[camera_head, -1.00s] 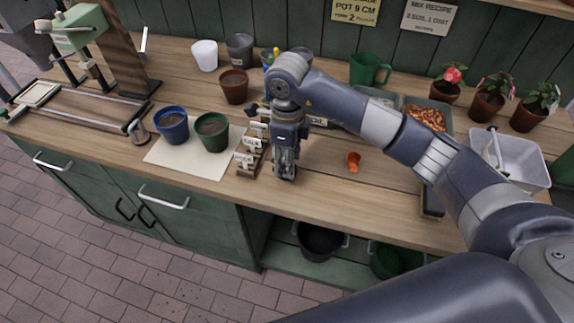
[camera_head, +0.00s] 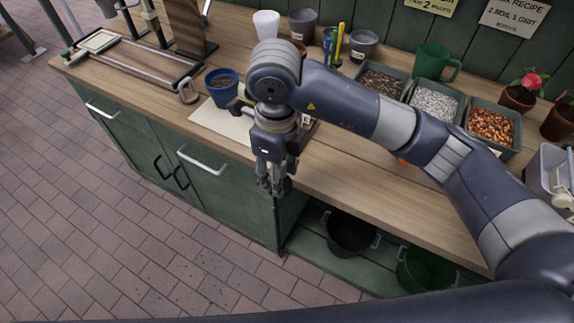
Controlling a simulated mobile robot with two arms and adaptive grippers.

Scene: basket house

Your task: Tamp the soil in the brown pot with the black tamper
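My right gripper (camera_head: 274,186) points down in front of the counter's front edge. Nothing shows in it, and its finger gap is too small to judge. Its wrist and forearm cover part of the counter. Only a sliver of the brown pot (camera_head: 299,47) shows behind my arm, below a grey pot; the soil inside is hidden. I cannot make out a black tamper in this view. My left gripper is not in view.
A blue pot of soil (camera_head: 222,84) stands on a pale sheet (camera_head: 205,117), left of my wrist. Trays of dark soil (camera_head: 383,82), white grit (camera_head: 435,101) and brown pellets (camera_head: 491,125) line the back. Bare counter (camera_head: 350,170) lies right of my gripper.

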